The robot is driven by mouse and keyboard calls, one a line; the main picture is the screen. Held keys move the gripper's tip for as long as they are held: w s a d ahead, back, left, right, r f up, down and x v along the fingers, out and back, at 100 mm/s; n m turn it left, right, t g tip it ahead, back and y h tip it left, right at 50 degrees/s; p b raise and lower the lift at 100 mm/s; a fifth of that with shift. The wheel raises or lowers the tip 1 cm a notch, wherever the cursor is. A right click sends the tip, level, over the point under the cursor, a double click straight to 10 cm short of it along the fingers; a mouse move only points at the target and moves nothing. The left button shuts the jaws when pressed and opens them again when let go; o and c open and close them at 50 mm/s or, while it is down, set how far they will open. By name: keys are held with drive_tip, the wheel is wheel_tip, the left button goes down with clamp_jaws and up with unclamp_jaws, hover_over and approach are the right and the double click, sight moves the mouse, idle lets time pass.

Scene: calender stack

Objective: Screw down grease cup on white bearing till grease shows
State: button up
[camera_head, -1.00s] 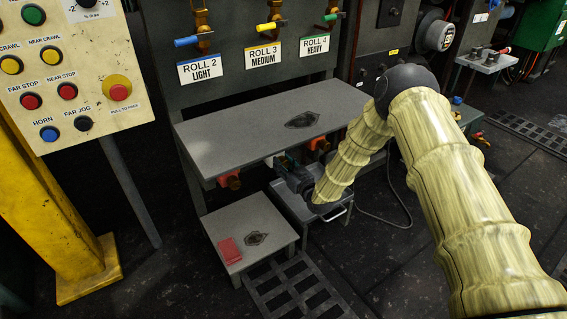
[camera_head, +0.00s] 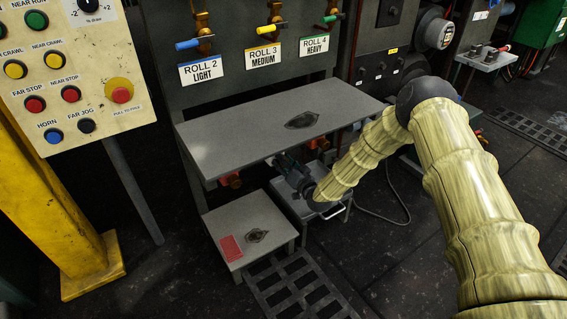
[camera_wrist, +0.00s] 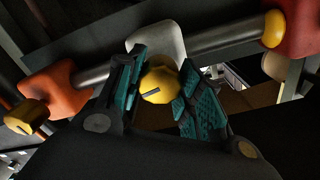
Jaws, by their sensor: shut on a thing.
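The white bearing (camera_wrist: 157,41) sits on a grey shaft at top centre of the wrist view. Its grease cup (camera_wrist: 160,86), a yellow faceted cap with a dark slot, points toward the wrist camera. My gripper (camera_wrist: 163,75) is shut on this cup, its teal-padded fingers on either side. In the head view my gripper (camera_head: 285,163) reaches under the front of the grey shelf, and the white bearing is hidden there. I cannot make out any grease at the bearing.
An orange bearing (camera_wrist: 56,92) with its own cup (camera_wrist: 24,116) is on the left, and a red bearing (camera_wrist: 303,22) on the right. The grey shelf (camera_head: 225,143) overhangs my gripper. A low stand (camera_head: 225,222) with a red pad (camera_head: 231,248) is nearby.

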idle(0.3)
drive_tip(key=o, duration=1)
drive_tip(key=shift+o, duration=0.2)
drive_tip(key=shift+s, duration=0.1)
drive_tip(key=v, duration=1.2)
